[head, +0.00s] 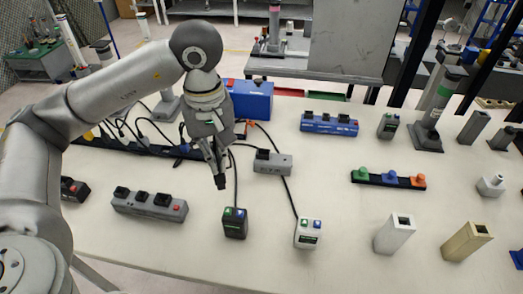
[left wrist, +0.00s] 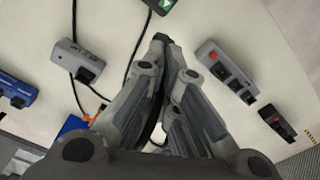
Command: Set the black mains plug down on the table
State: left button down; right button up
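My left gripper (head: 220,178) points down above the table (head: 265,205), near its middle. Its fingers are closed together around a small dark piece at the tips, which I take for the black mains plug (head: 221,183). In the left wrist view the fingers (left wrist: 163,48) converge and hide most of it; only a dark end (left wrist: 160,38) shows beyond them. The tips appear to be above the table, but the exact height is hard to tell. My right gripper is not in view.
A grey power strip (head: 149,205) with black plugs lies left. A grey socket block (head: 272,164) with a plug and cables lies right of the gripper. A black switch box (head: 235,223) and a white one (head: 308,234) stand in front. Bare table lies between them.

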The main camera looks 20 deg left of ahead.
pick_arm(q)
jog(key=shift+w+a+f, duration=0.1)
jog(key=shift+w+a, duration=0.1)
jog(key=shift+w, duration=0.05)
jog(key=w+a+f+p, duration=0.1)
jog(key=w+a+f, duration=0.1)
jog(key=w+f, duration=0.1)
jog(key=w+a+f+p, duration=0.2)
jog(key=w+f, duration=0.2)
jog(key=f, duration=0.1)
jog(key=w+a+f+p, duration=0.1)
jog(key=w+a+f, duration=0.2)
jog(key=w+f, duration=0.1)
jog(key=shift+w+f+p, duration=0.1)
jog(key=shift+f+p, duration=0.3)
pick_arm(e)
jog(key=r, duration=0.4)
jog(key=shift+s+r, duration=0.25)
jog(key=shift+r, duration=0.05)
pick_arm(q)
jog(key=shift+f, duration=0.1)
jog(key=shift+f+b, duration=0.15)
jog(key=shift+b, duration=0.15)
jog(key=c, duration=1.6)
grip_release()
jog(key=shift+c, duration=0.2)
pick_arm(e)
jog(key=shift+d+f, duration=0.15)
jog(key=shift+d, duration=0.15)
